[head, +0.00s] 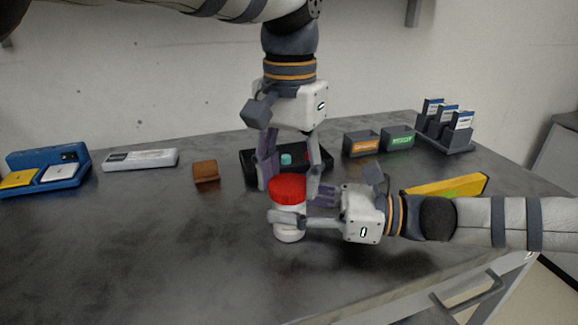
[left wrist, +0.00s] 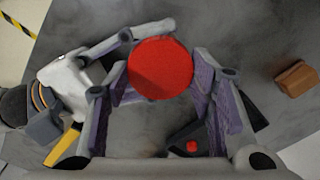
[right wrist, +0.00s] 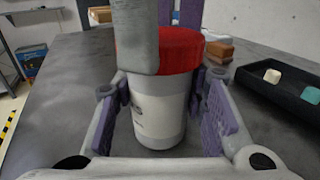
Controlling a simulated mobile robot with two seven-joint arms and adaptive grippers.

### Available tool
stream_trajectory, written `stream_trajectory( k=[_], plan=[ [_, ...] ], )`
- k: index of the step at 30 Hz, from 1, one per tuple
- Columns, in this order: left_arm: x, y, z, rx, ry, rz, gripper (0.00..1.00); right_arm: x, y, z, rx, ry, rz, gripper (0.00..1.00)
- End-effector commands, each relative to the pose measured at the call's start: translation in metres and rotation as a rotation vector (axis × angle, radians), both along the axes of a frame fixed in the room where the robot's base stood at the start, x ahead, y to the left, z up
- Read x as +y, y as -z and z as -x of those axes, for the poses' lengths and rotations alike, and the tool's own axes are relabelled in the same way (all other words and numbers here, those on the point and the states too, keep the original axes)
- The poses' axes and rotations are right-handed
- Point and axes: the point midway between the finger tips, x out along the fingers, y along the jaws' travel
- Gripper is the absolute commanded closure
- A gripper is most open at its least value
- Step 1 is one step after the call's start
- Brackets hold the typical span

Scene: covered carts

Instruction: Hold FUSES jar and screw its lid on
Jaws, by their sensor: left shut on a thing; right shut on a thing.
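The white jar (head: 288,233) stands upright on the dark worktop with a red lid (head: 288,189) on its top. In the right wrist view the jar (right wrist: 158,115) has a pale label whose text is mostly unreadable. My right gripper (head: 290,219) comes in from the right and is shut on the jar body, one finger on each side. My left gripper (head: 290,185) points down from above and is shut on the red lid, which also shows between its fingers in the left wrist view (left wrist: 160,68). How far the lid is threaded cannot be seen.
A black tray (head: 249,164) with small pieces lies just behind the jar. A brown block (head: 206,171), a grey-white case (head: 140,159) and a blue holder (head: 47,178) are to the left. Two labelled bins (head: 361,144), a card rack (head: 445,137) and a yellow item (head: 445,186) are to the right.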

Motion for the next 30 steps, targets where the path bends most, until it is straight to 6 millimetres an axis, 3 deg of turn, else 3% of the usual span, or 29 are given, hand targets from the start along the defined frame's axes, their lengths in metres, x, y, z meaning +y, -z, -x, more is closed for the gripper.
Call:
stream_trajectory(
  k=[6,11,15,16,19,30],
  plan=[
    [-0.0008,0.0001,0.0007,-0.001,0.832,0.002,0.62,-0.0002,0.001,-0.0001,0.001,0.001,0.002,1.0],
    [-0.001,0.0002,0.0015,-0.001,1.229,0.001,0.62,-0.0002,0.0011,-0.0001,0.001,0.001,0.002,1.0],
    [-0.0009,0.0,0.0013,0.0,1.23,0.0,0.62,-0.0002,0.0011,-0.0002,0.001,0.001,0.002,1.0],
    [-0.0008,0.0,0.0012,-0.001,1.23,-0.001,0.49,-0.0003,0.0011,-0.0001,0.001,0.001,0.002,1.0],
    [-0.0008,0.0001,0.0012,0.0,1.228,0.0,0.27,-0.0003,0.0011,-0.0002,0.001,0.001,0.002,1.0],
    [-0.001,-0.004,0.0007,-0.002,1.226,-0.001,0.27,-0.0002,0.001,-0.0002,0.001,0.001,0.002,1.0]
  ],
)
